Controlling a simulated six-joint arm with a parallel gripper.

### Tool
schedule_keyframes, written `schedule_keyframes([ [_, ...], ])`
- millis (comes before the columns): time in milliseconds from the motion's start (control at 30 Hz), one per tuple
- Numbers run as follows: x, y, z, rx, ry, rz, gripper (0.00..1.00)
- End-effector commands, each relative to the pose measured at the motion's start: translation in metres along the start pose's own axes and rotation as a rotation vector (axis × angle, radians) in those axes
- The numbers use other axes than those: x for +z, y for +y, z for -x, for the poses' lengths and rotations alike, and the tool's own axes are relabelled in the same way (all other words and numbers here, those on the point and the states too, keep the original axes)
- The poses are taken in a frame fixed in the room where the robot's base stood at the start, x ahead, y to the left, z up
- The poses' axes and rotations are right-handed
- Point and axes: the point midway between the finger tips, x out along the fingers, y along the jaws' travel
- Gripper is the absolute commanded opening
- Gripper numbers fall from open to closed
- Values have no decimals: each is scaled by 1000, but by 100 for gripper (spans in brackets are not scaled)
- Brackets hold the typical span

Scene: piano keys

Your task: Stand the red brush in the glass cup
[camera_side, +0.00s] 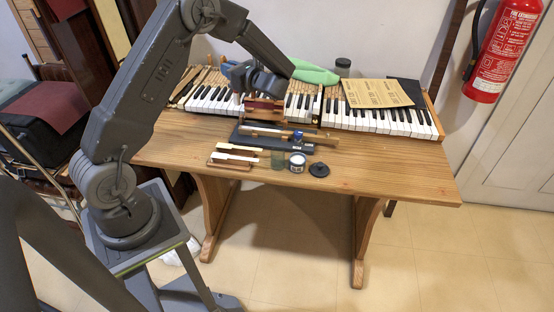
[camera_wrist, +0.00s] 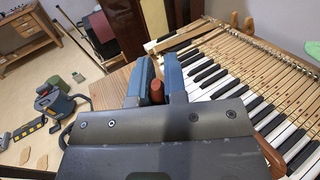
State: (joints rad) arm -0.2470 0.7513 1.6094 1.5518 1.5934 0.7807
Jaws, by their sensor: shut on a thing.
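My gripper (camera_side: 236,76) is above the left half of the piano keyboard, its blue fingers pointing left. In the wrist view, its two fingers (camera_wrist: 158,82) are closed around a reddish-brown rounded piece, which I take to be the red brush (camera_wrist: 157,93). Most of the brush is hidden by the fingers and wrist housing, so its tilt is unclear. The glass cup (camera_side: 278,161) is a small greenish, see-through vessel near the table's front edge. It stands below and right of my gripper, well apart from it.
A white jar (camera_side: 297,163) and a black lid (camera_side: 319,170) are right of the cup. A dark tray (camera_side: 250,139) with wooden pieces lies behind it, with a small blue bottle (camera_side: 298,137). A dark red block (camera_side: 264,104) is below the gripper. The table's right front is clear.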

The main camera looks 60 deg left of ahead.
Motion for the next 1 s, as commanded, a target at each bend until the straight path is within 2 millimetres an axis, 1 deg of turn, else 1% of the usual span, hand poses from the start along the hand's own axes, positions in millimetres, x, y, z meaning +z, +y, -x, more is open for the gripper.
schedule_keyframes([
  [167, 0, 0, 4, -6, 0, 0, 0],
  [267, 1, -2, 22, -32, 1, 1, 0],
  [367, 3, -2, 55, -80, 1, 2, 0],
  [400, 3, -2, 70, -102, 2, 2, 0],
  [467, 4, 1, 94, -136, 2, 1, 0],
  [500, 5, 3, 109, -158, 1, 1, 0],
  [600, 7, 10, 142, -207, 2, 2, 0],
  [700, 8, 17, 167, -245, 1, 2, 0],
  [833, 8, 23, 185, -271, 0, 0, 0],
  [1000, 4, 25, 189, -277, -1, -1, 0],
])
